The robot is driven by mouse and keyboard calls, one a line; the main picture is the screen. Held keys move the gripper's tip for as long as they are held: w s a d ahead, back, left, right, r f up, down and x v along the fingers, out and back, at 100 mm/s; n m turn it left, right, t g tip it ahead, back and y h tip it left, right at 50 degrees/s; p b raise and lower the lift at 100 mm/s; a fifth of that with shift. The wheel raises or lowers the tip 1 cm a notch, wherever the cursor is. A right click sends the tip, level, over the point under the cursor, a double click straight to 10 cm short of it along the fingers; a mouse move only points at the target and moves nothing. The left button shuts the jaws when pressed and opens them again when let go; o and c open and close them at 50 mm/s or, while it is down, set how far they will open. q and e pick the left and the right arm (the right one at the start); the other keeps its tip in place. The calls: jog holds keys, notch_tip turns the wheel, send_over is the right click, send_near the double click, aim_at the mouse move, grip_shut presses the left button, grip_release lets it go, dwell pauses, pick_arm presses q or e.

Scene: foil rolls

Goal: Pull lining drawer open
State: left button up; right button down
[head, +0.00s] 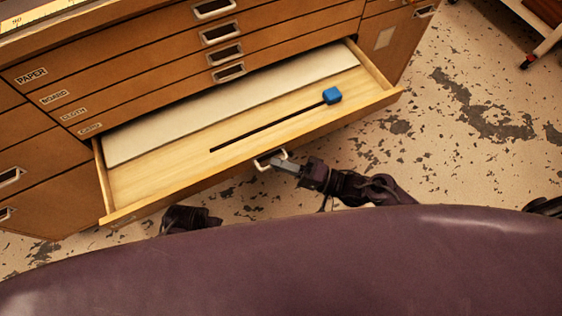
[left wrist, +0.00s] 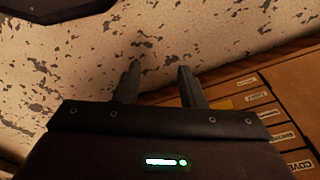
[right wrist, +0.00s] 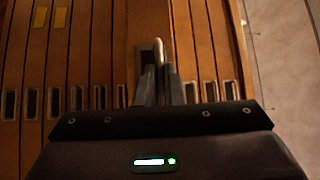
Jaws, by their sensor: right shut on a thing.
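A wooden drawer (head: 330,119) stands pulled out from the cabinet in the head view. A white sheet (head: 230,112) lies at its back, and a thin dark rod with a blue block (head: 332,96) at its end lies on its floor. My right gripper (head: 277,164) is shut on the pale drawer handle (head: 263,158) at the front. The handle also shows between its fingers in the right wrist view (right wrist: 158,52). My left gripper (left wrist: 158,78) is open and empty in the left wrist view, with its fingers apart. The label on this drawer is hidden.
The wooden cabinet (head: 150,65) has several closed drawers above with labels such as PAPER, BOARD and CLOTH. Speckled floor (head: 450,150) is clear at the right. A wheeled stand (head: 540,40) is at the upper right.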

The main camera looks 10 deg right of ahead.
jog(key=c, duration=1.5)
grip_release()
jog(key=shift+c, duration=0.2)
pick_arm(q)
jog(key=shift+s+f, duration=0.1)
jog(key=shift+f, duration=0.2)
pick_arm(e)
jog(key=v, duration=0.8)
pick_arm(q)
jog(key=shift+r, duration=0.1)
pick_arm(e)
jog(key=shift+a, duration=0.1)
